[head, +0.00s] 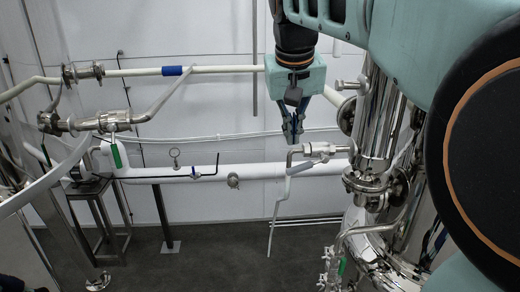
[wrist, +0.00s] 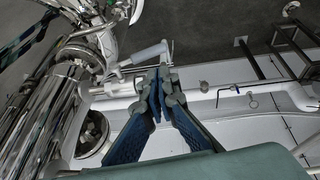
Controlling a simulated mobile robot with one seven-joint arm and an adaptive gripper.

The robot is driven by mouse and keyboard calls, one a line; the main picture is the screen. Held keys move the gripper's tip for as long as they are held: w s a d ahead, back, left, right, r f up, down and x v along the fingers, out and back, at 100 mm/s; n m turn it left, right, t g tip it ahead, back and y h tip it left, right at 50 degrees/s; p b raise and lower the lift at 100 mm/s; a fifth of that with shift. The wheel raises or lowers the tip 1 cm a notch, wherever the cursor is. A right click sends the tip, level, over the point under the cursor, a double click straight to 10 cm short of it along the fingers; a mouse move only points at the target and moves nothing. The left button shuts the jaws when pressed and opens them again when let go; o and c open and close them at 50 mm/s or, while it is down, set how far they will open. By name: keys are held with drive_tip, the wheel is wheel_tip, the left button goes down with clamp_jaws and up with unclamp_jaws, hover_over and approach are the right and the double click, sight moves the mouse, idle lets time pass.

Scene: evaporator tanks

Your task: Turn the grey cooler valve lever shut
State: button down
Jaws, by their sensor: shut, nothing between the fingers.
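The grey cooler valve lever (head: 299,168) is a light grey grip on a small steel valve (head: 319,150), right of the picture's middle in the head view. In the wrist view the lever (wrist: 148,54) slants just above my fingertips. My gripper (head: 292,138), with blue fingers, points down just above the valve's left end in the head view. It is shut and empty. In the wrist view its fingertips (wrist: 160,76) are together close to the lever and the valve body. I cannot tell whether they touch either one.
A polished steel vessel (head: 376,125) with flanges stands right beside the valve. A thick white pipe (head: 260,172) runs across behind it, with a small blue-handled valve (head: 195,174). A green-handled valve (head: 115,154) is at the left. Dark floor (head: 215,240) is open below.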

sight(296, 173)
drive_tip(key=x, duration=0.5)
drive_tip(key=d+x, duration=0.1)
drive_tip(key=x, duration=0.1)
drive_tip(key=shift+s+f, duration=0.15)
drive_tip(key=shift+f, duration=0.3)
drive_tip(key=shift+a+f+h+b, duration=0.15)
drive_tip(key=shift+f+h+b, duration=0.5)
drive_tip(key=shift+h, duration=0.25)
drive_tip(key=shift+f+n, duration=0.1)
drive_tip(key=shift+n, duration=0.2)
drive_tip(key=shift+f+h+b, duration=0.9)
drive_tip(key=shift+h+b, duration=0.1)
drive_tip(key=shift+b, duration=0.15)
drive_tip(key=d+f+n+t+h+b, duration=0.1)
drive_tip(key=d+f+h+b, duration=0.3)
drive_tip(key=h+b, duration=0.4)
drive_tip(key=shift+f+n+b, duration=0.5)
drive_tip(key=shift+n+b, duration=0.1)
drive_tip(key=shift+b, duration=1.1)
